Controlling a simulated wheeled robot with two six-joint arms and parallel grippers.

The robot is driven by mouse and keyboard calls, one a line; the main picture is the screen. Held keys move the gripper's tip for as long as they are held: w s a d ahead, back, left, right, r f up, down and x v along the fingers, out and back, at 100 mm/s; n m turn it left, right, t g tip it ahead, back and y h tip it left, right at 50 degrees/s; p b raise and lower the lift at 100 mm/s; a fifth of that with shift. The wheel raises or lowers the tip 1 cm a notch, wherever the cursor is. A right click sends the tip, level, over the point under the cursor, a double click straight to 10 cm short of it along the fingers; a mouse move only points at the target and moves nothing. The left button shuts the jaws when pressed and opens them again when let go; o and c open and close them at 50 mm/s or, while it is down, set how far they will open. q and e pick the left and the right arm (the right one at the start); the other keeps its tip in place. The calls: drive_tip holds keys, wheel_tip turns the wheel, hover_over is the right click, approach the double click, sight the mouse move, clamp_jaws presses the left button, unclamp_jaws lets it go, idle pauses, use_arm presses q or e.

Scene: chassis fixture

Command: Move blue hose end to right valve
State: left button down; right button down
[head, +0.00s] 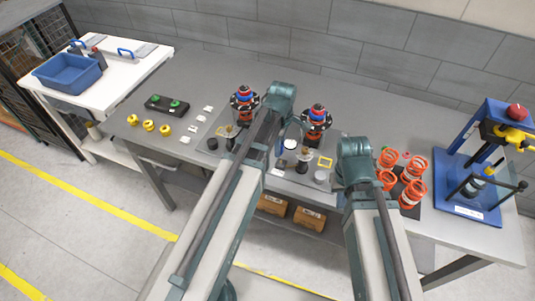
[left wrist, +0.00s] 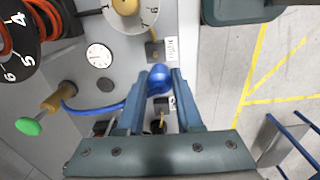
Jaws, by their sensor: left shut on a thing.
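The blue hose end (left wrist: 159,78) is between the fingertips of my left gripper (left wrist: 158,84), which is shut on it. In the left wrist view the blue hose (left wrist: 95,110) curves from there to a brass fitting with a green tip (left wrist: 30,126). A small brass fitting beside a white label (left wrist: 153,50) lies above the hose end, apart from it. Another brass fitting on a black base (left wrist: 158,122) shows between the fingers. I cannot tell surely which is the right valve. In the head view my left forearm hides its gripper. My right gripper is out of sight.
Orange coils (head: 412,192) and a blue press stand (head: 465,190) are at the right; a blue bin (head: 68,75) is at the left.

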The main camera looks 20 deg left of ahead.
sight(282, 153)
use_arm(q)
drive_tip(key=shift+w+d, duration=0.35)
drive_tip(key=shift+w, duration=0.05)
drive_tip(key=shift+f, duration=0.1)
drive_tip(key=shift+f+b, duration=1.8)
drive_tip(key=shift+b, duration=0.15)
drive_tip(key=shift+f+b, duration=0.9)
drive_tip(key=shift+f+b, duration=0.35)
drive_tip(key=c, duration=0.5)
unclamp_jaws()
